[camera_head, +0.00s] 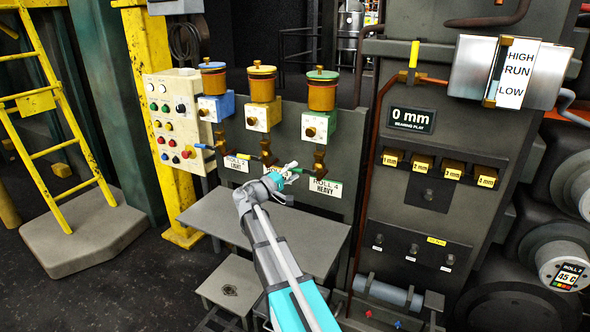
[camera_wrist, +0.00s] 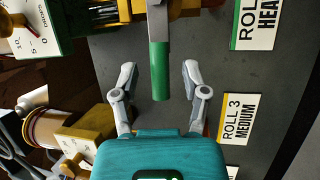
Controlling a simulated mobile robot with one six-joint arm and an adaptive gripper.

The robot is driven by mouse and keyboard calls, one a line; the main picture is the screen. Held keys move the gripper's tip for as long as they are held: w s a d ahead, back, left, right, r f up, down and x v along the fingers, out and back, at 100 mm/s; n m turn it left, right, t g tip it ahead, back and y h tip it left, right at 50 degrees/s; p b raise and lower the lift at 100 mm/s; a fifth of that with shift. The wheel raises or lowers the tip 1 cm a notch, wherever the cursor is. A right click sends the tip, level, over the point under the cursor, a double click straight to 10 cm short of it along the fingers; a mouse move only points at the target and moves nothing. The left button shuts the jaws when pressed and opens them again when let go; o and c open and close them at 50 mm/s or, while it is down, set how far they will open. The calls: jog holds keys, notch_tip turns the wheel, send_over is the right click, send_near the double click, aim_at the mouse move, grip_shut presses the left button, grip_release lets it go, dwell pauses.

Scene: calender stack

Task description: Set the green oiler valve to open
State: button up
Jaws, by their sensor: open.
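The green oiler (camera_head: 322,92) is the rightmost of three on the grey panel, above the "ROLL 4 HEAVY" label (camera_head: 325,187). Its valve (camera_head: 319,158) carries a lever with a green grip, which points left from the valve body in the head view. In the wrist view the green grip (camera_wrist: 160,72) runs down from the top, with its free end between my fingers. My gripper (camera_head: 287,170) is open around the grip's end, with a visible gap on both sides. In the head view my gripper partly hides the grip.
The yellow oiler (camera_head: 262,90) and blue oiler (camera_head: 213,82) stand to the left with their own valve levers. The "ROLL 3 MEDIUM" label (camera_wrist: 238,119) is close beside my gripper. A grey table (camera_head: 215,215) lies below. A control box (camera_head: 175,120) is further left.

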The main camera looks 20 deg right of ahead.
jog(key=shift+w+d+r, duration=0.1)
jog(key=shift+w+d, duration=0.1)
jog(key=shift+d, duration=0.45)
grip_shut()
jog(key=shift+a, duration=0.25)
jog(key=shift+d, duration=0.35)
